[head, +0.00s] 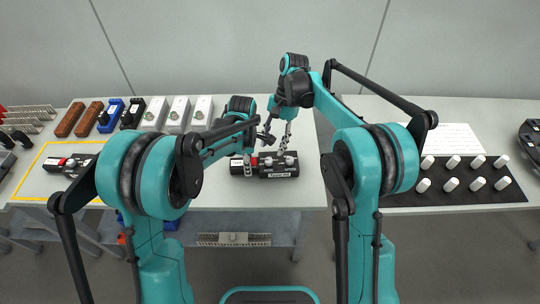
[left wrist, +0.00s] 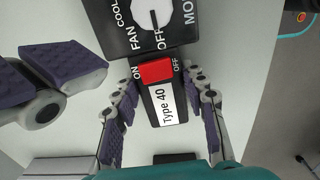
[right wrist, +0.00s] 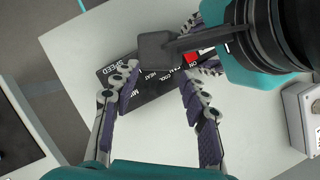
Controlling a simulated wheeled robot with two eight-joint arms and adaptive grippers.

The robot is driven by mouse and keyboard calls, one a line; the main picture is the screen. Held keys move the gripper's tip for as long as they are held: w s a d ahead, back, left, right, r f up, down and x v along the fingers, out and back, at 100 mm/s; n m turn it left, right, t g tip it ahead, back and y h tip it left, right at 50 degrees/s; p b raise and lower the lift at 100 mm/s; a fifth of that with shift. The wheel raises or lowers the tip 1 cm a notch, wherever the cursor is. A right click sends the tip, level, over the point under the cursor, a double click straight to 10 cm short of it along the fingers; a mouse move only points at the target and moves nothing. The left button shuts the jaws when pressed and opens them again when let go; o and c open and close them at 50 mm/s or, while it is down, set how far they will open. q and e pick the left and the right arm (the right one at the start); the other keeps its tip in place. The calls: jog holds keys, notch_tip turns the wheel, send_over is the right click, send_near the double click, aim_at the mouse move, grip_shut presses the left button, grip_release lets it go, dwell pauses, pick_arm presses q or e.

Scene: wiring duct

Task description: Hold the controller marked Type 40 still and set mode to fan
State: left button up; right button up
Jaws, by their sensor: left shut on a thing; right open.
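The black controller (head: 278,171) lies on the table in front of me. In the left wrist view its Type 40 label (left wrist: 168,103), red ON/OFF switch (left wrist: 156,71) and mode knob (left wrist: 151,16) show; the knob's white mark points toward OFF. My left gripper (left wrist: 160,120) is shut on the controller at its label and switch end. My right gripper (head: 286,143) is open above the controller. In the right wrist view the open right fingers (right wrist: 155,95) straddle the controller (right wrist: 150,91). A dark part of my left arm hides the middle of it there.
Another controller (head: 70,163) lies in a yellow-outlined area at left. White boxes (head: 178,115), brown blocks (head: 70,120) and blue and black items stand along the back left. A black board with white pegs (head: 450,185) lies at right. Table around the controller is clear.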

aim_at(269, 159)
jog(key=x, duration=0.5)
jog(key=shift+f, duration=0.1)
grip_shut()
